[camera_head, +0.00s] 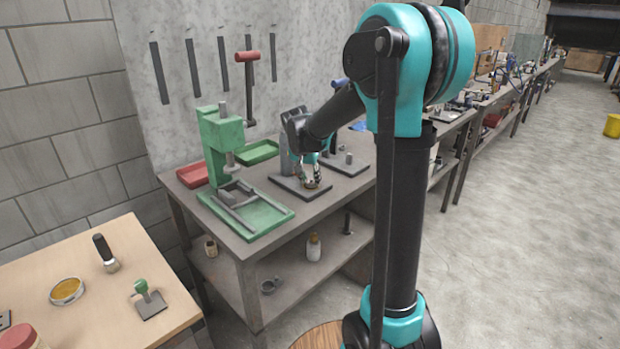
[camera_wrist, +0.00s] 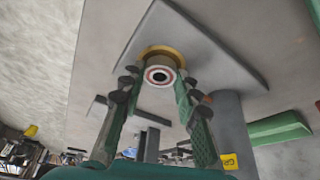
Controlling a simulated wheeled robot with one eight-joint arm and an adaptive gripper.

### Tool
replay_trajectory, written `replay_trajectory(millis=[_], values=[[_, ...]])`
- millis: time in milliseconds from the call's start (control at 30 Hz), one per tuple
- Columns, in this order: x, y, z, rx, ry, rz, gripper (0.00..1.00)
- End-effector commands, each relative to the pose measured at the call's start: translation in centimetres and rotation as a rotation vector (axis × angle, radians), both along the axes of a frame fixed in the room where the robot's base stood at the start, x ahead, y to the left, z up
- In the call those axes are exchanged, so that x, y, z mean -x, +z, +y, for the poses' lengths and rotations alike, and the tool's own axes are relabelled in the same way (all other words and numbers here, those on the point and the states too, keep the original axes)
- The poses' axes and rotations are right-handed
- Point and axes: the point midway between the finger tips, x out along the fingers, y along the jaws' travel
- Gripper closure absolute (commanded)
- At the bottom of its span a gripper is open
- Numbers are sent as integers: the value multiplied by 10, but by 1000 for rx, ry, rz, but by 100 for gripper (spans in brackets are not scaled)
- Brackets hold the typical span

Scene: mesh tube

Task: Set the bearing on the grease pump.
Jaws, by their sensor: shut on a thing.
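The bearing (camera_wrist: 160,77), a small ring with a white face, a red band and a dark centre, sits between my fingertips in the wrist view. My gripper (camera_wrist: 159,84) is shut on it, and in the head view the gripper (camera_head: 313,174) is low over a dark plate. What appears to be the grease pump is this grey base plate (camera_wrist: 205,50) with a brass ring (camera_wrist: 163,51) and a grey upright cylinder (camera_wrist: 232,118). The bearing lines up with the brass ring; I cannot tell whether they touch. The plate (camera_head: 290,186) also shows in the head view.
A green press (camera_head: 224,150) stands left of the plate on the workbench, with red (camera_head: 193,174) and green (camera_head: 258,152) trays behind. Another plate with posts (camera_head: 349,164) is to the right. A wooden table (camera_head: 110,265) with small tools is at front left.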

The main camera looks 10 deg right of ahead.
Motion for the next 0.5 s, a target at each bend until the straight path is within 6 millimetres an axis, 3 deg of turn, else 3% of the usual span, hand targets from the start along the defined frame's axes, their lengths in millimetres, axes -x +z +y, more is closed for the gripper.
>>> replay_trajectory(millis=[133, 167, 333, 500], values=[[0, -2, 0, 0, 0, 0, 99], [0, -2, 0, 0, 0, 0, 68], [0, -2, 0, 0, 0, 0, 46], [0, -2, 0, 0, 0, 0, 45]])
